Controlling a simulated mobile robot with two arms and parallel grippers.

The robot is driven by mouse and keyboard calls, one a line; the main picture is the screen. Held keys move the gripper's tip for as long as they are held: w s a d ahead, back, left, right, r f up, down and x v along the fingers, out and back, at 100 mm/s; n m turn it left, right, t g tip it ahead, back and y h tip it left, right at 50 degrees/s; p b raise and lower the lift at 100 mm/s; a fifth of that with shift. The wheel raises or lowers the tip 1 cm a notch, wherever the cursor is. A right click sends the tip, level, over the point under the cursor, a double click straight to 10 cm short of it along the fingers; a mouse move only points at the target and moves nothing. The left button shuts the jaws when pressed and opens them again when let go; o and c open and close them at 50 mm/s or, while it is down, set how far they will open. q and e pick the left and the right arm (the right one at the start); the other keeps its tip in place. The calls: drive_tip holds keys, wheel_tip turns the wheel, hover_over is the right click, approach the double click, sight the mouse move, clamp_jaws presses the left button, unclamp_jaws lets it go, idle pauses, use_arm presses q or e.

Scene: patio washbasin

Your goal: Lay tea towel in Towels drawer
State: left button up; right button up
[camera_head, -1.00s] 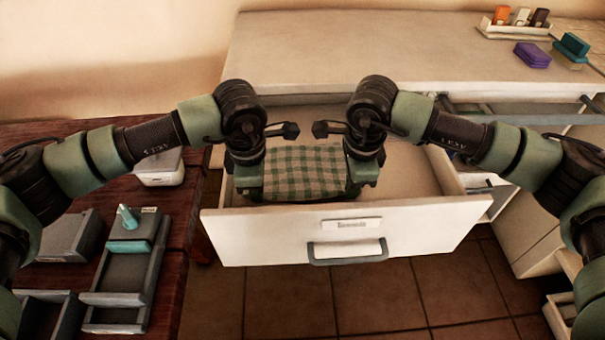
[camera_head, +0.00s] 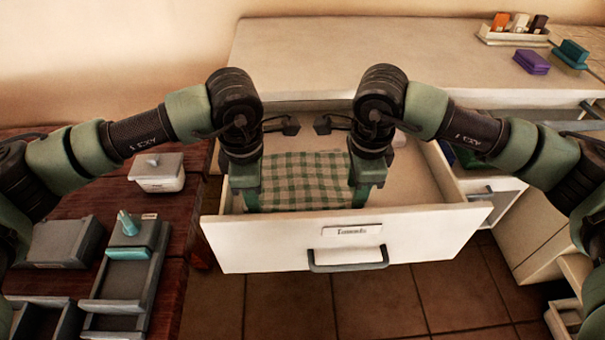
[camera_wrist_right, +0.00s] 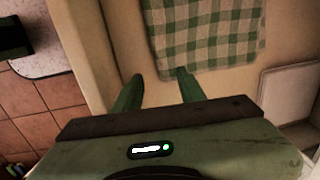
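The green-and-white checked tea towel (camera_head: 308,180) lies spread inside the open drawer (camera_head: 425,232), whose label seems to read Towels. In the right wrist view the towel (camera_wrist_right: 208,32) lies flat on the drawer floor with its near edge by my fingertips. My right gripper (camera_wrist_right: 155,90) is open, its two fingers apart and nothing clearly held between them. In the head view my right gripper (camera_head: 366,192) is at the towel's right edge. My left gripper (camera_head: 250,195) is at its left edge; its fingers are partly hidden, so its opening cannot be told.
The drawer's front has a grey handle (camera_head: 348,258). A pale countertop (camera_head: 370,55) is behind, with a small bottle rack (camera_head: 515,37) and a purple block (camera_head: 531,62). A dark wooden table (camera_head: 180,225) with grey trays and a lidded white box (camera_head: 157,172) is at left.

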use_arm(q)
drive_tip(key=s+r, duration=0.4)
drive_tip(key=shift+r, duration=0.4)
use_arm(e)
drive_tip(key=s+r, duration=0.4)
drive_tip(key=shift+r, duration=0.4)
